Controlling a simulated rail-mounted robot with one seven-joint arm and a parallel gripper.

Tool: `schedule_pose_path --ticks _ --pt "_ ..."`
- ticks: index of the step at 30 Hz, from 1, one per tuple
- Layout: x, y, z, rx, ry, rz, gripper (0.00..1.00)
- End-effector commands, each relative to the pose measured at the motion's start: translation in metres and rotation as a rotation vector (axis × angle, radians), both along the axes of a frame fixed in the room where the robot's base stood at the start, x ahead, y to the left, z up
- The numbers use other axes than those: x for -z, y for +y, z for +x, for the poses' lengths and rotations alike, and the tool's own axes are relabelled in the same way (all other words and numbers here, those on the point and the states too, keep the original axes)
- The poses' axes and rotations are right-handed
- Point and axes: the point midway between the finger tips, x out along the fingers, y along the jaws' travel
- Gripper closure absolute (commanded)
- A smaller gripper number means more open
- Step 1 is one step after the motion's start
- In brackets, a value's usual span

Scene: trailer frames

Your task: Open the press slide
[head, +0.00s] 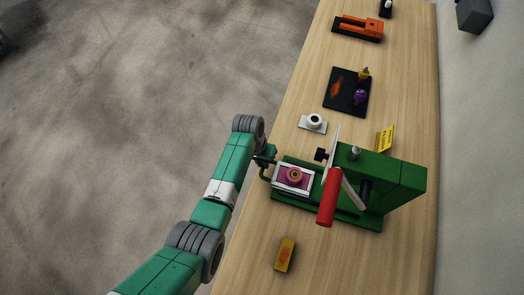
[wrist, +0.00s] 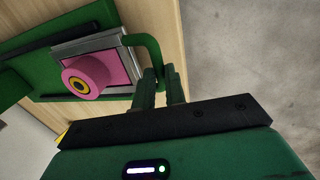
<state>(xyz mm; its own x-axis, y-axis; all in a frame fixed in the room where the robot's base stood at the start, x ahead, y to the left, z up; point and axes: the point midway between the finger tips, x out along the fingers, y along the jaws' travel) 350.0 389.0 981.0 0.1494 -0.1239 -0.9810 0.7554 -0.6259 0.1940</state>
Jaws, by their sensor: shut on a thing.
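The green press (head: 395,178) stands on the bench with a red-gripped lever (head: 327,197). Its slide (head: 279,187) carries a pink block with a yellow ring (head: 294,175) and lies at the left end of the green base, to the left of the press body. The pink block also shows in the wrist view (wrist: 88,75). A green bar handle (wrist: 149,45) sticks out from the slide's outer end. My gripper (wrist: 162,78) is shut on this handle, and in the head view my gripper (head: 265,157) is at the slide's left edge, partly hidden.
A yellow block (head: 285,254) lies in front of the press. A white piece with a round cup (head: 314,122), a black mat (head: 337,98) with small items, and an orange tool (head: 358,27) lie farther back. A yellow sign (head: 385,138) stands behind. Open floor is left of the bench.

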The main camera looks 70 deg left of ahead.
Motion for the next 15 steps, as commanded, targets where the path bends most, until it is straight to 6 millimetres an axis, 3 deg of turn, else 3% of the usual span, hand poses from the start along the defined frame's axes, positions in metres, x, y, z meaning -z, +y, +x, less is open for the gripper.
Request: schedule_pose_path --ticks 2,3,6,15 --pt "-0.0003 -0.0001 0.0006 0.001 -0.001 0.001 1.00" --pt "-0.0003 -0.0001 0.0006 0.001 -0.002 0.000 0.82" --pt "-0.0002 -0.0001 0.0006 0.001 -0.002 0.000 0.66" --pt "-0.0051 0.0006 0.0001 0.000 -0.001 0.000 0.66"
